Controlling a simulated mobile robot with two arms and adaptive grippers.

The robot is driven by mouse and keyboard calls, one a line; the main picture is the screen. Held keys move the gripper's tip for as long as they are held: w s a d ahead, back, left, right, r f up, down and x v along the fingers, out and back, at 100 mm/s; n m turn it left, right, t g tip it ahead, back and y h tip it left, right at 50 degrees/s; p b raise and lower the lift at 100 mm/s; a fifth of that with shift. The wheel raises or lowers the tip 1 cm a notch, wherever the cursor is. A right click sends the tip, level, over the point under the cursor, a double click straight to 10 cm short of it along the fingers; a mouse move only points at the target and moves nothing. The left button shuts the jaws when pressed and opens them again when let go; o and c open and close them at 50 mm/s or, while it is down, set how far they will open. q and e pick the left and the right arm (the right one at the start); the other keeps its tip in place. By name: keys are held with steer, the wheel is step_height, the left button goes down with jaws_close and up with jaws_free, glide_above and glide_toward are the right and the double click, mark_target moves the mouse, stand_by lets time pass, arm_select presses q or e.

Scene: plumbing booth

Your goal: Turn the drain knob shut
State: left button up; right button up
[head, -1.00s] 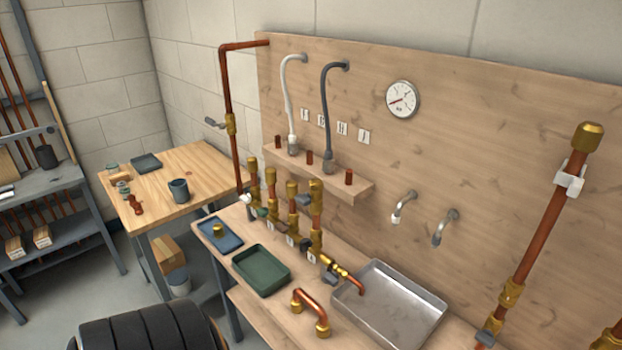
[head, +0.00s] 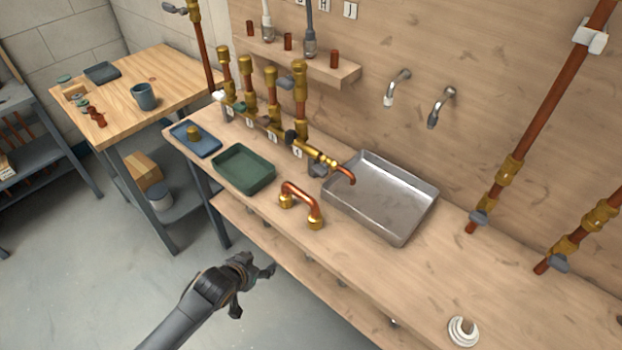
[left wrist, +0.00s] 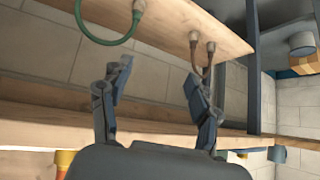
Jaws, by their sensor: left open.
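The manifold's short brass and copper drain outlet (head: 343,171) ends over the left part of the metal tray (head: 425,205). A small grey knob (head: 318,171) sits at this outlet, and I take it as the drain knob; its exact angle is too small to tell. My left gripper (head: 254,288) is in front of the bench's front edge, well apart from the knob. In the left wrist view its two fingers (left wrist: 158,72) are spread with nothing between them. The knob cannot be made out in that view. My right gripper is not in view.
A green tray (head: 244,190), a blue tray (head: 182,143) and a loose copper elbow piece (head: 301,197) lie on the bench. A white round fitting (head: 463,331) stands at the front right. Upright copper pipes (head: 535,120) rise at right. The wrist view shows a shelf with hoses (left wrist: 105,40).

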mark_target(320, 169)
arm_select(q)
steer(key=shift+m+t+h, duration=0.6)
steer(key=shift+m+h, duration=0.1)
steer(key=shift+h, duration=0.2)
steer(key=d+r, duration=0.2)
steer(key=r, duration=0.1)
steer(key=d+r+b, duration=0.1)
steer(key=r, duration=0.3)
steer(key=w+d+r+b, duration=0.1)
steer(key=d+r, duration=0.1)
steer(key=r, duration=0.2)
steer(key=shift+d+r, duration=0.25)
steer(key=shift+d, duration=0.1)
steer(key=w+d+r+m+t+h, duration=0.1)
steer(key=w+r+m+t+h, duration=0.25)
steer(key=r, duration=0.95)
steer(key=shift+n+g, duration=0.35)
steer(key=shift+g, duration=0.6)
steer(key=x, duration=1.5)
steer(key=shift+w+a+r, duration=0.15)
steer(key=shift+r, duration=0.1)
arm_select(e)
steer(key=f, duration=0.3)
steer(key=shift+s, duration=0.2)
